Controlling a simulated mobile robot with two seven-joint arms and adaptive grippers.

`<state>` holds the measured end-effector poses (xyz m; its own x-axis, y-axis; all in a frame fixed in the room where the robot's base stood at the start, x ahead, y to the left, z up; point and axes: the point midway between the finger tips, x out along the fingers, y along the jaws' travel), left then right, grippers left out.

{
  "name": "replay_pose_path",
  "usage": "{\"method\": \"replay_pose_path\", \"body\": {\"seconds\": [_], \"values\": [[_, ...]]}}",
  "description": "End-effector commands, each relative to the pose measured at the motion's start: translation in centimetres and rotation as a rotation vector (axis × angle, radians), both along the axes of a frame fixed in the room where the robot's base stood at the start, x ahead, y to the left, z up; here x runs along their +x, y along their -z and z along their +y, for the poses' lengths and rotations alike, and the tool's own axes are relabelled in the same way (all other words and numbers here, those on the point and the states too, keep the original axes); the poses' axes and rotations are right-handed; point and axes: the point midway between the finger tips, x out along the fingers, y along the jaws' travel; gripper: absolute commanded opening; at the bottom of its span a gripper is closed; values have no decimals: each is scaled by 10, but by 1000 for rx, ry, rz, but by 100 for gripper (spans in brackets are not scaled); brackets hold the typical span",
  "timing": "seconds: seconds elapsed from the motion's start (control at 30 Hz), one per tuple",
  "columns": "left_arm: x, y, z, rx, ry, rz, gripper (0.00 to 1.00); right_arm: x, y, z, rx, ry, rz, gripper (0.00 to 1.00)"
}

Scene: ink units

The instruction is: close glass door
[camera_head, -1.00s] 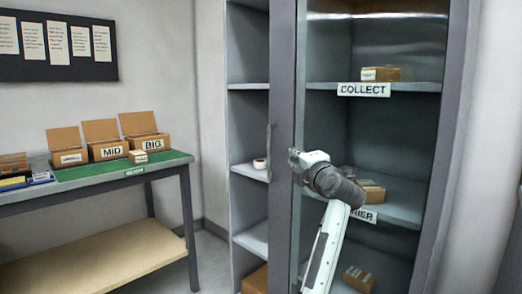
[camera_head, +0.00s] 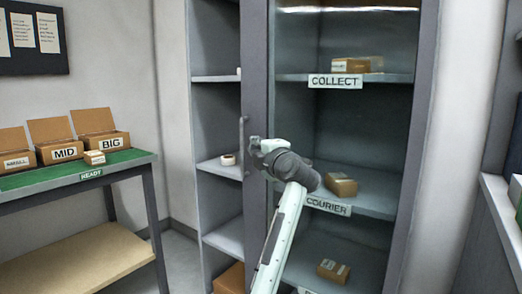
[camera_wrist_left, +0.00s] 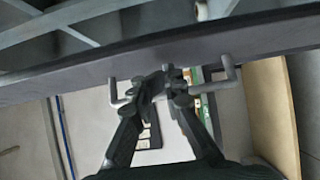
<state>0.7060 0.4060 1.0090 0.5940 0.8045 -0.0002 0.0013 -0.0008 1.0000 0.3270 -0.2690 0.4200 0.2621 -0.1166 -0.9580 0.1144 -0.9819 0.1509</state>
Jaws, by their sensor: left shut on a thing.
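The glass door (camera_head: 257,60) has a dark upright frame and stands in front of the right-hand shelves of a tall grey cabinet. Its bar handle (camera_head: 242,148) is on the left upright of the frame. It also shows in the left wrist view (camera_wrist_left: 226,80), with the dark frame edge running across above it. My left gripper (camera_wrist_left: 164,88) is shut on the middle of the handle. In the head view my left gripper (camera_head: 256,150) is partly hidden by its own wrist. My right gripper is in neither view.
Boxes stand on the shelves labelled COLLECT (camera_head: 335,81) and COURIER (camera_head: 328,206). A green-topped table (camera_head: 75,175) with open boxes stands left. A ledge (camera_head: 500,205) is at the right.

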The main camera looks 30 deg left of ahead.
Motion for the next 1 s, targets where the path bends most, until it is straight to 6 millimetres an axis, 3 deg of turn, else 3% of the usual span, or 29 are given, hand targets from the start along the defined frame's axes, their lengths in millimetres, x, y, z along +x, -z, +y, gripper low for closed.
{"method": "replay_pose_path", "body": {"seconds": [0.2, 0.6, 1.0], "values": [[9, 0, 12, 0, 0, -1, 0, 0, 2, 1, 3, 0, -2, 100], [13, -1, 14, 0, -2, 0, 0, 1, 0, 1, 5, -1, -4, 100], [94, -1, 24, 0, -3, 1, 0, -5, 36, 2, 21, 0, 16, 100]]}}
